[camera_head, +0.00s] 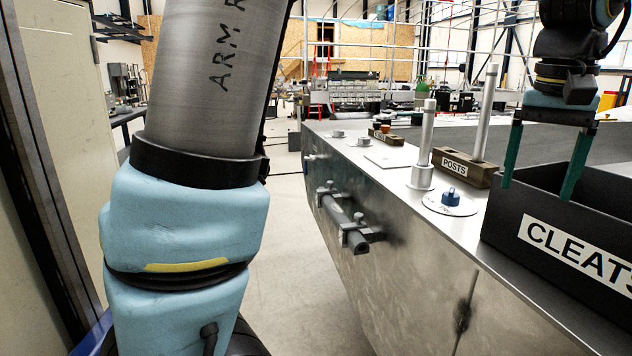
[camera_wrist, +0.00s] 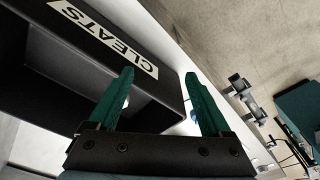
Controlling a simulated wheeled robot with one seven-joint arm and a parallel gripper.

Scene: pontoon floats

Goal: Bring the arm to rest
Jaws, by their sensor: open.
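My gripper (camera_head: 543,160) is at the upper right of the head view, pointing down at the near left edge of a black box (camera_head: 497,240) labelled CLEATS. In the wrist view my gripper (camera_wrist: 160,100) also shows open and empty, with the CLEATS box (camera_wrist: 60,55) at the left. One finger overlaps the box in that view; I cannot tell whether it touches. My upper arm, with blue padding, fills the left of the head view.
The box stands on a metal pontoon deck (camera_head: 400,180). A wooden block labelled POSTS (camera_head: 462,168), upright metal posts (camera_head: 426,140) and a blue-capped round plate (camera_head: 450,200) stand left of it. A cleat-like fitting (camera_head: 345,222) juts from the pontoon's side. Open floor (camera_head: 290,270) lies beside the pontoon.

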